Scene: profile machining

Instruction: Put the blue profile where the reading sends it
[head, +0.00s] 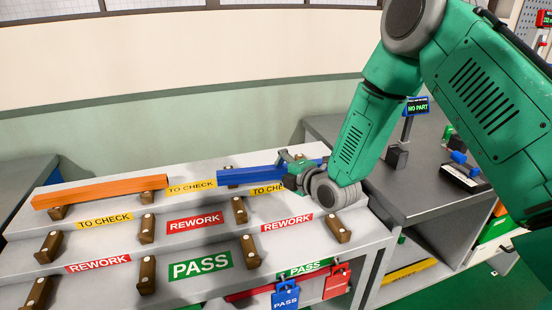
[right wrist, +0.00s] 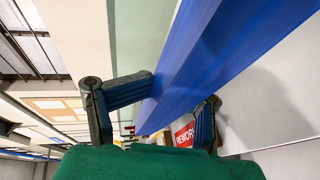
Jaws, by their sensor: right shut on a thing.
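The blue profile (head: 245,175) is a long bar at the top TO CHECK tier of the stepped rack (head: 110,222). My right gripper (head: 297,165) is shut on it near its right end. In the right wrist view the blue profile (right wrist: 225,55) runs between the two fingers of the gripper (right wrist: 165,112). I cannot tell whether the bar touches its wooden rests or hangs just above them. A small display (head: 417,107) on the grey bench reads NO PART in green. My left gripper is not in view.
An orange profile (head: 100,191) lies on the top tier at the left. The REWORK and PASS tiers below have bare wooden rests, such as the one at the front right (head: 338,228). Blue PASS tag (head: 286,296) and red tag (head: 337,282) hang at the lower front.

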